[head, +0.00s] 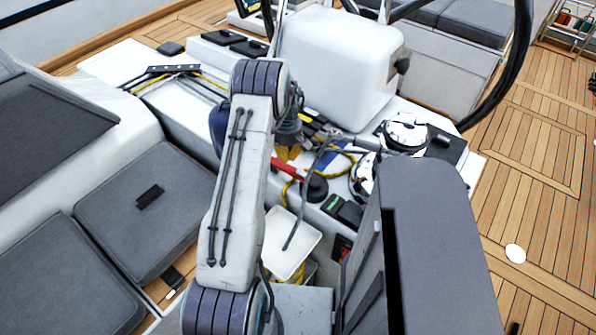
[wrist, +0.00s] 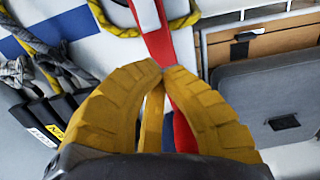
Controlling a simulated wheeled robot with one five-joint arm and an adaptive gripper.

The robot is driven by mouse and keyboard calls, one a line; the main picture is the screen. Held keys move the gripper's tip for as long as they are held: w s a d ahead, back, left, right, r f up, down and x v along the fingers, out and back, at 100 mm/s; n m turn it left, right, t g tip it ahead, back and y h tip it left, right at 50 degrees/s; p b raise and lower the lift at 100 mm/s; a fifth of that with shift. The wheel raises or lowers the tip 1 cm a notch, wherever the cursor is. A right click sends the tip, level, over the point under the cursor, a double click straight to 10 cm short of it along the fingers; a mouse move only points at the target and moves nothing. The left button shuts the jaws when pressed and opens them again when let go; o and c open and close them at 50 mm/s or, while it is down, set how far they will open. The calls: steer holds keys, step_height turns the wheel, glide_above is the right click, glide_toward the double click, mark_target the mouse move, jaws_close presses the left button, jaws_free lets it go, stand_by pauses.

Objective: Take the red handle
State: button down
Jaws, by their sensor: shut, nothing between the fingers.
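The red handle (head: 288,169) shows in the head view just below my gripper, partly hidden by my arm. In the wrist view the red handle (wrist: 156,42) runs from the top edge down behind my yellow fingers. Part of it also shows in the gap between them. My gripper (wrist: 160,70) is shut and empty, with its fingertips in front of the red handle. I cannot tell whether they touch it. In the head view my gripper (head: 288,153) is small and partly covered by my arm.
A white console (head: 338,50) stands behind my gripper. Yellow rope (head: 285,193) and dark lines lie around the handle. A silver winch (head: 405,130) is to the right, a white tray (head: 290,238) in front. Grey cushions (head: 145,205) are at left; wooden deck (head: 545,190) is open at right.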

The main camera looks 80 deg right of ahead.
mark_target(288, 166)
steer(key=shift+r, duration=0.4)
steer(key=c, duration=1.9)
jaws_free()
steer(key=shift+c, duration=0.2)
steer(key=o, duration=1)
steer(key=shift+r, duration=0.15)
step_height(288, 166, up, 9)
steer(key=p, duration=0.5)
steer(key=shift+f, duration=0.2)
